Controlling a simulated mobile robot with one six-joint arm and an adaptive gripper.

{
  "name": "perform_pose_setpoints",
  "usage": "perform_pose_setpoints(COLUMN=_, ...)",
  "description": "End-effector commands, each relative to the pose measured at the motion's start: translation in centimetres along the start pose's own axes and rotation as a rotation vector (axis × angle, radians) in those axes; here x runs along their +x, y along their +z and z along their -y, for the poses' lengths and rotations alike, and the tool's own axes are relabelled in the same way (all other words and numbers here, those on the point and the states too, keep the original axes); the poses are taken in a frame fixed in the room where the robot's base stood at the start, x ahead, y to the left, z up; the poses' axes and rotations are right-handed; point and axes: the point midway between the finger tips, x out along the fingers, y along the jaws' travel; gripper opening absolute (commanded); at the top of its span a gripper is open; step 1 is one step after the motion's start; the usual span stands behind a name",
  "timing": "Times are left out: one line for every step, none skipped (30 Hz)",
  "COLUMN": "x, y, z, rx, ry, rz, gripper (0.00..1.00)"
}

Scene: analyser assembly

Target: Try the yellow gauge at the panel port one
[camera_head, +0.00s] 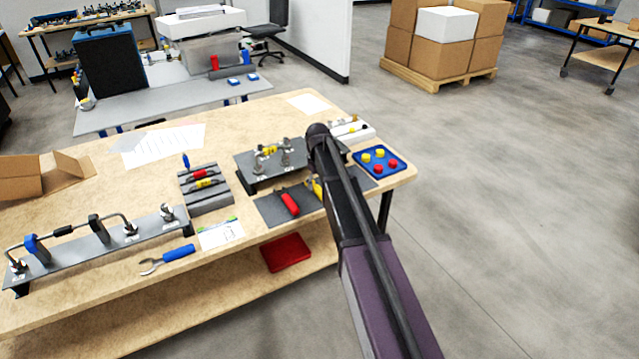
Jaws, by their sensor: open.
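A grey stepped block (207,202) on the wooden bench holds small tools. One has a yellow band (204,183), perhaps the yellow gauge, beside a red one (200,173) and an upright blue one (186,160). Right of it stands a dark raised panel (250,172) with metal fittings (286,146) and yellow parts (266,151); its port labels are too small to read. My arm reaches from the lower right to the panel's right end and covers part of it. My gripper cannot be made out; it may be hidden behind the arm.
A long panel with pipes (85,257) stands at left. A red-handled tool (288,203) lies on a dark mat (268,212). A blue tray (398,169) holds red and yellow caps. An open cardboard box (20,176) sits far left.

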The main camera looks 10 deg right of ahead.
Motion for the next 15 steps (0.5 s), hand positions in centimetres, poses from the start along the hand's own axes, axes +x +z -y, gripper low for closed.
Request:
perform_pose_setpoints(x=0.70, y=-0.01, z=0.01, rx=0.000, ry=0.000, rz=0.000, gripper=0.69)
perform_pose_setpoints(x=0.85, y=-0.01, z=0.02, rx=0.000, ry=0.000, rz=0.000, gripper=0.69)
perform_pose_setpoints(x=1.03, y=-0.01, z=0.02, rx=0.000, ry=0.000, rz=0.000, gripper=0.69)
perform_pose_setpoints(x=1.14, y=-0.01, z=0.02, rx=0.000, ry=0.000, rz=0.000, gripper=0.69)
perform_pose_setpoints(x=1.24, y=-0.01, z=0.03, rx=0.000, ry=0.000, rz=0.000, gripper=0.69)
perform_pose_setpoints(x=1.34, y=-0.01, z=0.03, rx=0.000, ry=0.000, rz=0.000, gripper=0.69)
perform_pose_setpoints(x=1.40, y=-0.01, z=0.04, rx=0.000, ry=0.000, rz=0.000, gripper=0.69)
perform_pose_setpoints(x=1.45, y=-0.01, z=0.04, rx=0.000, ry=0.000, rz=0.000, gripper=0.69)
perform_pose_setpoints(x=1.49, y=-0.01, z=0.04, rx=-0.001, ry=0.000, rz=0.000, gripper=0.69)
perform_pose_setpoints(x=1.51, y=-0.02, z=0.05, rx=-0.001, ry=0.000, rz=0.000, gripper=0.69)
perform_pose_setpoints(x=1.52, y=-0.02, z=0.05, rx=-0.001, ry=0.000, rz=0.000, gripper=0.69)
perform_pose_setpoints(x=1.52, y=-0.02, z=0.05, rx=-0.001, ry=0.000, rz=0.000, gripper=0.69)
perform_pose_setpoints(x=1.52, y=-0.02, z=0.06, rx=-0.001, ry=0.000, rz=0.000, gripper=0.69)
perform_pose_setpoints(x=1.51, y=-0.02, z=0.06, rx=-0.001, ry=0.000, rz=0.000, gripper=0.69)
perform_pose_setpoints(x=1.50, y=-0.02, z=0.06, rx=-0.001, ry=0.000, rz=0.000, gripper=0.69)
